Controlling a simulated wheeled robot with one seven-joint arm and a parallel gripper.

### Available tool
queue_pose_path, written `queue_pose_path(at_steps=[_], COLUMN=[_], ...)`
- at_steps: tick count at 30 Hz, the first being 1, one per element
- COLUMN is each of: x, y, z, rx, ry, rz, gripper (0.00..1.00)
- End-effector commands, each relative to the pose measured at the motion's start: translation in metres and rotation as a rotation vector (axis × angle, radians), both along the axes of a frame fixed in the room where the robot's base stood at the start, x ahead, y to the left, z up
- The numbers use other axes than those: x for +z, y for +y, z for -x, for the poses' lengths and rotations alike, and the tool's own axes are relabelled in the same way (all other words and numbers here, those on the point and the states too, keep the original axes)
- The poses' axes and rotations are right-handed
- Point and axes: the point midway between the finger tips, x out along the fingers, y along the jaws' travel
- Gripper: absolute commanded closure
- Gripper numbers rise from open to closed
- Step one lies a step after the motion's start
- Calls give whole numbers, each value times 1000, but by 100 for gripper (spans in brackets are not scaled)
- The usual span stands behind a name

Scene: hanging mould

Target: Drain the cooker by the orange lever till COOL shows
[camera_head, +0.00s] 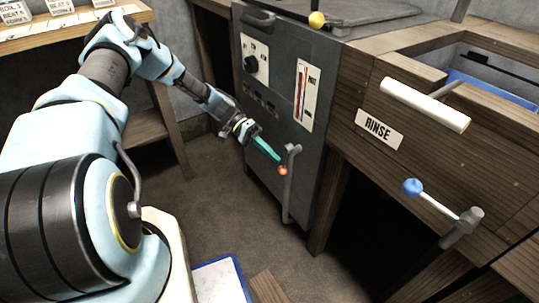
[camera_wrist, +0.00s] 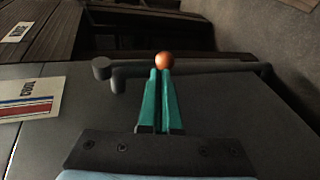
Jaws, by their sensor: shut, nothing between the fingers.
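The cooker (camera_head: 268,120) is a dark grey box with a dial and a gauge strip (camera_head: 305,97) on its front. The gauge has a tall red column, and HOT is printed at its top. Low on the front is a grey vertical pipe (camera_head: 287,195) with the orange ball (camera_head: 283,171) of the lever beside it. My gripper (camera_head: 277,158) has its teal fingers shut and empty, tips just above the ball. In the wrist view the ball (camera_wrist: 165,60) sits right at the fingertips (camera_wrist: 162,74); I cannot tell whether they touch.
A yellow ball knob (camera_head: 317,19) is on the cooker's top edge. To the right is a wooden RINSE unit (camera_head: 380,128) with a white bar handle (camera_head: 424,104) and a blue-knobbed lever (camera_head: 412,187). A wooden table stands at the left.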

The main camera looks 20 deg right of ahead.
Motion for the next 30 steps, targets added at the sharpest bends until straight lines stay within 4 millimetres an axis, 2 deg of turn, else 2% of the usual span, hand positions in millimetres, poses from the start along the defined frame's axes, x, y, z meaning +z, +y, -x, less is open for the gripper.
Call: queue_pose_path(at_steps=[3,30], x=[-6,-9], y=[-1,-3], z=[4,13], rx=[2,-1], ry=[70,58], rz=[15,12], gripper=[100,100])
